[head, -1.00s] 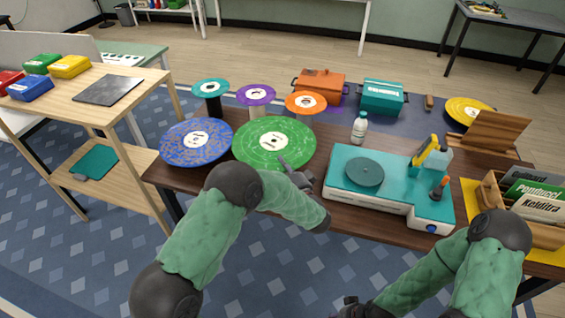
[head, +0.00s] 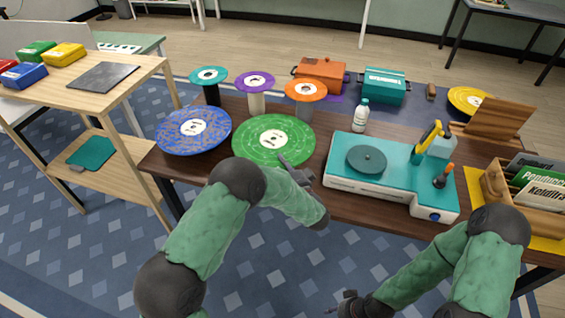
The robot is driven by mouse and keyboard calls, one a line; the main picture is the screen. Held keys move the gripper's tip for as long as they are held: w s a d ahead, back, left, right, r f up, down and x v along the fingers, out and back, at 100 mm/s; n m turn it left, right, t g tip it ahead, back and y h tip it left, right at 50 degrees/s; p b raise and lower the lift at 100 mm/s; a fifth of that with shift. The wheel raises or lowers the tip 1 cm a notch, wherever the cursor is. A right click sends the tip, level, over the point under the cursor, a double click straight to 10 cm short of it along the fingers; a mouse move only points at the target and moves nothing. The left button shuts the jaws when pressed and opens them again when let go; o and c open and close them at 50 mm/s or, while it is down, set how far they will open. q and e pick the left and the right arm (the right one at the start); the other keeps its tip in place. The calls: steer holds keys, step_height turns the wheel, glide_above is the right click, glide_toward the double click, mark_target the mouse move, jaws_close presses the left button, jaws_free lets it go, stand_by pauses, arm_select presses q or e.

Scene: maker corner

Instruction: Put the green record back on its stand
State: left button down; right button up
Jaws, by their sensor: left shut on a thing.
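The green record (head: 264,151) with its cream label is at the left part of the dark wooden table and looks about level. My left gripper (head: 287,163) is at the record's near right edge, shut on it. What is under the green record is hidden, so I cannot tell whether it touches a stand. My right gripper (head: 350,303) is low at the bottom of the view, away from the table top; its fingers are too small and dark to read.
A speckled blue record (head: 178,139) lies close left of the green one. Small teal (head: 208,76), purple (head: 254,82) and orange (head: 306,90) discs stand behind on posts. A teal turntable (head: 390,180) and a white bottle (head: 361,117) are to the right.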

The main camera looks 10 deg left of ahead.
arm_select(q)
steer(key=shift+b, duration=0.85)
stand_by(1.3)
steer(key=shift+f, duration=0.6)
stand_by(1.0)
steer(key=c, duration=1.2)
jaws_free()
steer(key=v, duration=1.2)
